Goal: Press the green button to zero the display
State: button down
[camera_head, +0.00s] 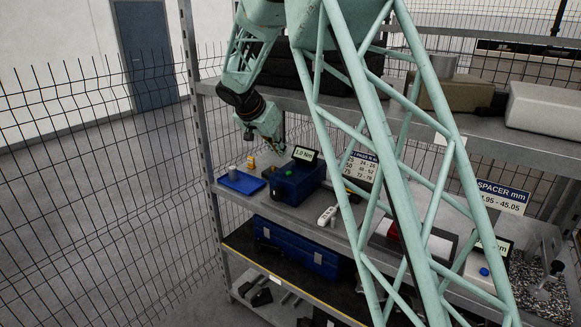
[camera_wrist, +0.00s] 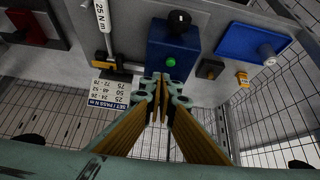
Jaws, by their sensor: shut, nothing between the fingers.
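The blue tester box (camera_head: 297,184) stands on the middle shelf, with a small display (camera_head: 305,154) on top that seems to read "1.0 Nm". A green button (camera_head: 289,173) is on the box; it also shows in the wrist view (camera_wrist: 170,61), with a black knob (camera_wrist: 179,20) above it there. My gripper (camera_head: 279,148) is above the shelf beside the box. In the wrist view my gripper (camera_wrist: 163,82) is shut and empty, its tips just below the green button in the picture. I cannot tell whether they touch the box.
A blue tray (camera_head: 240,181) with a grey cylinder (camera_head: 232,172) is left of the box, near a yellow block (camera_head: 251,162). A white-handled wrench (camera_head: 327,216) lies to the right. A printed value card (camera_wrist: 103,100) is near the box. The upper shelf (camera_head: 400,115) overhangs.

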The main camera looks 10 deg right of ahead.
aim_at(287, 175)
jog(key=shift+w+a+f, duration=0.1)
jog(key=shift+w+f, duration=1.5)
jog(key=shift+w, duration=0.15)
jog(key=shift+p+x, duration=0.65)
jog(key=shift+x, duration=4.35)
jog(key=shift+r, duration=0.1)
jog(key=shift+f+b, duration=0.2)
jog(key=shift+b, duration=0.25)
